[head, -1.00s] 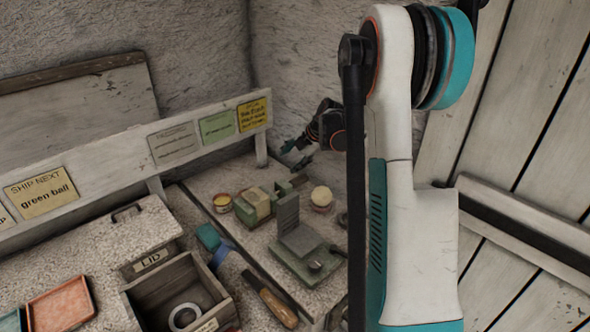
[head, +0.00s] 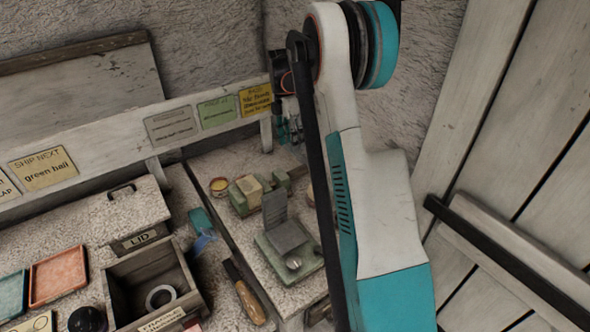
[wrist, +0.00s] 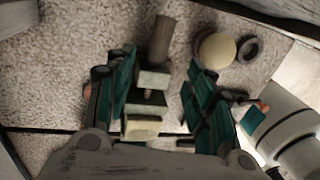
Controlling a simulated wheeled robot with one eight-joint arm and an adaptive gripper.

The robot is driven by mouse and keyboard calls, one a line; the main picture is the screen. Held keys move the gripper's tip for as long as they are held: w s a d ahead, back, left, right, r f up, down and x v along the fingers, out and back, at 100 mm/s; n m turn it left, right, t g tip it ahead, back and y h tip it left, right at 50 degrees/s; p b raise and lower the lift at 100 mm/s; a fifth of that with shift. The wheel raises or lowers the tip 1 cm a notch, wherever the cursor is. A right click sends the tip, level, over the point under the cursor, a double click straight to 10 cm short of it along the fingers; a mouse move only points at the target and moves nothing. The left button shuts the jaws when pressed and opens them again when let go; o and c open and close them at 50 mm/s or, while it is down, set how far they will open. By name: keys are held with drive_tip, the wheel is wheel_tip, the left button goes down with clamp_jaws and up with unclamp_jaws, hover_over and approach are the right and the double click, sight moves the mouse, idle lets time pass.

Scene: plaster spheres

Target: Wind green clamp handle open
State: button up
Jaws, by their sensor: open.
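The green clamp (head: 240,204) stands on the speckled bench near the back board, with a pale block in it. In the wrist view the clamp (wrist: 152,78) shows green blocks joined by a thin rod, and a grey-brown cylinder (wrist: 161,40), seemingly its handle, at the upper end. My gripper (head: 287,132) is above the back of the bench, fingers pointing down, partly hidden by my arm. In the wrist view my gripper (wrist: 160,68) is open, with its teal fingers on either side of the clamp in the picture. No contact is visible.
A cream ball (wrist: 215,50) and a dark ring (wrist: 248,48) lie right of the clamp. A green stand with a grey upright plate (head: 276,210) is in front.

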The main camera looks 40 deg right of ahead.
sight(295, 169)
drive_tip(key=f+b, duration=0.1)
drive_tip(key=f, duration=0.2)
drive_tip(key=s+f+b, duration=0.1)
drive_tip(key=f, duration=0.3)
drive_tip(key=s+f+b, duration=0.1)
drive_tip(key=f, duration=0.3)
drive_tip(key=shift+s+f, duration=0.1)
drive_tip(key=shift+f, duration=0.15)
drive_tip(key=c, duration=1.1)
